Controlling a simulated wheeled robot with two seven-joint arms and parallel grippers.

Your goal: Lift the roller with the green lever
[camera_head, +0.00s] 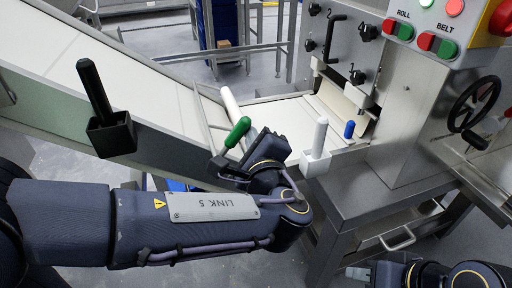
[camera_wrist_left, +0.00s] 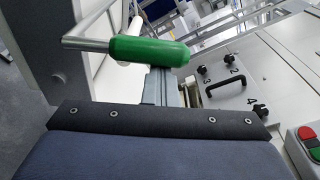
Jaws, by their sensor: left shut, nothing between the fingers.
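The green lever (camera_head: 238,131) stands tilted at the lower end of the conveyor, just left of my left gripper (camera_head: 266,145). In the left wrist view, the green lever (camera_wrist_left: 149,51) is a thick grip on a metal rod, beyond the dark edge of my gripper. My left gripper is shut and empty, beside the lever and apparently not holding it. A white roller (camera_head: 231,104) lies across the belt end behind the lever. My right arm shows at the bottom right; its fingers are not clear.
A white-handled lever (camera_head: 320,136) and a blue knob (camera_head: 349,130) stand to the right. A black-handled lever (camera_head: 95,90) is at the left. The conveyor (camera_head: 70,48) runs diagonally. The machine's control panel (camera_head: 440,25) and handwheel (camera_head: 474,104) are at right.

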